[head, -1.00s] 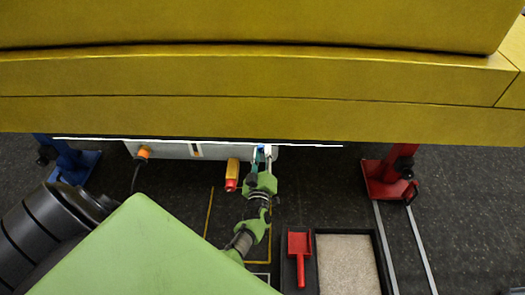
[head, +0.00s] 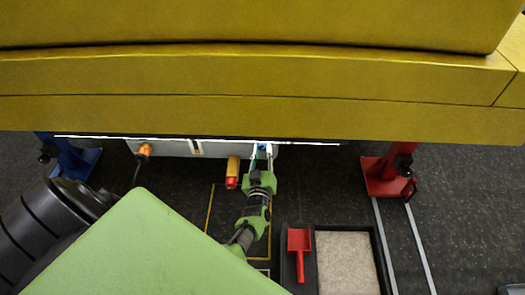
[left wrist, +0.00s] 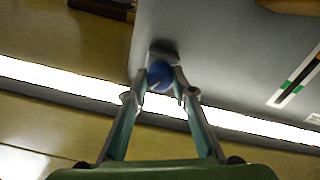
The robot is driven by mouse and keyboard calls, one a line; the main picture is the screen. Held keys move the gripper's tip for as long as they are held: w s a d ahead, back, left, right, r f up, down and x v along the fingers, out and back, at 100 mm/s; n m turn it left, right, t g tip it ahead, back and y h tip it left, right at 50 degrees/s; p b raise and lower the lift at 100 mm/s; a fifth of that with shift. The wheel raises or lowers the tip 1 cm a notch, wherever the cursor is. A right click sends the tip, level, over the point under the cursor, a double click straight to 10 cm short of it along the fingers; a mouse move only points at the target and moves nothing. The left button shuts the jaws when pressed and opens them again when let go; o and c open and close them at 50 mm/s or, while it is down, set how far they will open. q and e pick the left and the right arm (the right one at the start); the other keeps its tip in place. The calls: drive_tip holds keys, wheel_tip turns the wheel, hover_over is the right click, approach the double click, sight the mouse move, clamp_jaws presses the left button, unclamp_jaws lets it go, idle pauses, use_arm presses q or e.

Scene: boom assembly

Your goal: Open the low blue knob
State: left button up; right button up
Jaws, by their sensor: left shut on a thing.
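The low blue knob (left wrist: 160,75) sits on the grey panel (left wrist: 225,45) in the left wrist view. My left gripper (left wrist: 162,84) is shut on it, with one finger on each side. In the head view the left gripper (head: 261,158) reaches up to the right end of the pale box (head: 215,149) under the yellow boom. Only a small bit of blue shows between the fingers there. My right gripper is not in view.
The large yellow boom (head: 250,75) hangs over the box. An orange knob (head: 145,149) and a yellow-red cylinder (head: 232,172) are left of my gripper. A red stand (head: 388,175) and a tray with a red scoop (head: 299,250) are to the right.

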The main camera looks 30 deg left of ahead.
use_arm(q)
drive_tip(key=shift+f, duration=0.1)
drive_tip(key=o, duration=1.1)
